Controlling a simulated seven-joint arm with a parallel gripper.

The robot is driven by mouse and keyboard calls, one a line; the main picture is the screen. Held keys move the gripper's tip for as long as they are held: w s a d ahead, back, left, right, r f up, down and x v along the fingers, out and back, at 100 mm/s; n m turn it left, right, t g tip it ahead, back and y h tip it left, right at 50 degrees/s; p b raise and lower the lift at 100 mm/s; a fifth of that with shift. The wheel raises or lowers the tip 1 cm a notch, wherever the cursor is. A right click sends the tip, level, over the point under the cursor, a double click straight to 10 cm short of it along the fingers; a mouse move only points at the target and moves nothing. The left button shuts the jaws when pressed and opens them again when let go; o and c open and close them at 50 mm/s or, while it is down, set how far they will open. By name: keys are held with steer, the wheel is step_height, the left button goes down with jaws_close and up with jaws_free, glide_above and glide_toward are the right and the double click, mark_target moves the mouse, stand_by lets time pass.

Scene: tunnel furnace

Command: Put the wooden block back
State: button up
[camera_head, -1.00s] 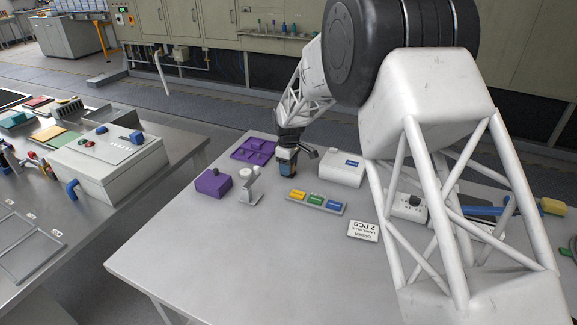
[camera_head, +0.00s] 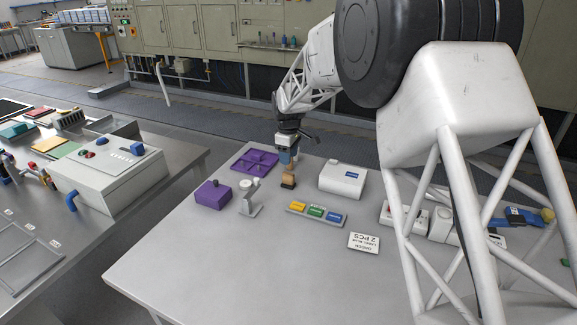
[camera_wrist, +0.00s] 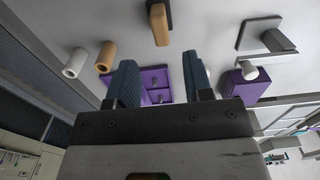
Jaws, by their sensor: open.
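The wooden block (camera_head: 288,181) is a small tan upright piece on a darker brown base. It stands on the grey table, just below my gripper (camera_head: 286,157) in the head view. It also shows at the top of the wrist view (camera_wrist: 159,27), beyond the fingertips and apart from them. My gripper's two blue fingers (camera_wrist: 160,80) are spread with nothing held between them. Behind them in the wrist view is a purple compartment tray (camera_wrist: 155,78), which lies to the left of the gripper in the head view (camera_head: 237,164).
A purple box (camera_head: 212,194) and a grey stand (camera_head: 250,205) are left of the block. A white box (camera_head: 343,181) is right. A yellow, green and blue strip (camera_head: 317,213) and a printed card (camera_head: 364,242) lie in front. The table's front-left area is clear.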

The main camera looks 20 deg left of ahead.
mark_target(291, 174)
steer(key=shift+r, duration=1.5)
steer(key=s+d+r+m, duration=0.3)
steer(key=s+d+r, duration=0.15)
steer(key=d, duration=0.65)
steer(key=s+d+r+m+t, duration=0.15)
steer(key=s+d+r, duration=0.35)
steer(key=d, duration=0.6)
steer(key=s+d+r+m, duration=0.4)
steer(key=d+r, duration=0.2)
steer(key=d, duration=0.5)
steer(key=s+d+m, duration=0.5)
steer(key=s+d, duration=0.9)
steer(key=s+d+f+m, duration=0.2)
steer(key=s+d, duration=0.2)
steer(key=s, duration=0.4)
steer(key=s+d+f+m+t, duration=0.1)
steer(key=s+d, duration=0.3)
steer(key=s, duration=0.5)
steer(key=shift+s+d+f+m, duration=0.15)
steer(key=shift+s+f+m, duration=0.1)
steer(key=shift+f+m, duration=0.5)
steer(key=shift+r, duration=0.1)
